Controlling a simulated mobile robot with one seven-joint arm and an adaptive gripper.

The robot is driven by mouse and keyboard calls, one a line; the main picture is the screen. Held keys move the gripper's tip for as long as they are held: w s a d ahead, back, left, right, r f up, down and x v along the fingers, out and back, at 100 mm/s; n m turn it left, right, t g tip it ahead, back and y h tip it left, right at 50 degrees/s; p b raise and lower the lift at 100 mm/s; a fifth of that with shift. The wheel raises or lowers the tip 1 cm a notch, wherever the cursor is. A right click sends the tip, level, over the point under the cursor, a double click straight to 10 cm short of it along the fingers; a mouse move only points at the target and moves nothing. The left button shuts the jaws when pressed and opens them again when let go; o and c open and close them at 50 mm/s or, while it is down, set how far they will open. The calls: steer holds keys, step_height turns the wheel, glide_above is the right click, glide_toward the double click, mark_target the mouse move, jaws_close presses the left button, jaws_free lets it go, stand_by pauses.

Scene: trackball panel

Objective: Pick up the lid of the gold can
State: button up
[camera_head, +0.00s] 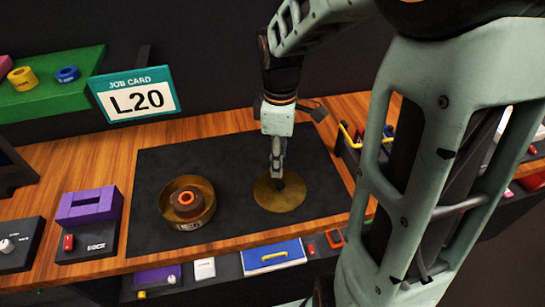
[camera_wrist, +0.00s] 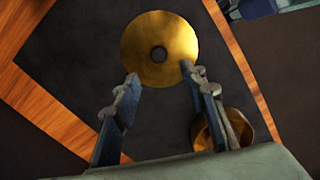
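The gold lid (camera_head: 292,196) is a round disc with a small dark knob at its middle, and it lies on the black mat to the right of the gold can. In the wrist view the lid (camera_wrist: 150,62) shows beyond my fingertips, with its knob between their lines. The open gold can (camera_head: 176,213) stands on the mat with an orange and dark ring-shaped thing inside. It also shows in the wrist view (camera_wrist: 202,130), at the lower right. My gripper (camera_head: 277,172) points down over the lid. Its fingers (camera_wrist: 160,78) are apart with nothing between them; contact with the knob cannot be told.
The black mat (camera_head: 150,170) lies on a wooden bench, with free room behind the can. A purple block (camera_head: 92,204) stands at left, and a bin with a yellow handle (camera_head: 348,137) at right. A job card (camera_head: 136,95) reads L20.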

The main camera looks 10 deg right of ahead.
mark_target(280, 184)
step_height(280, 184, down, 4)
steer(key=shift+r, duration=0.2)
steer(key=shift+d+f, duration=0.2)
steer(key=shift+f, duration=2.45)
steer(key=shift+c, duration=0.4)
jaws_close()
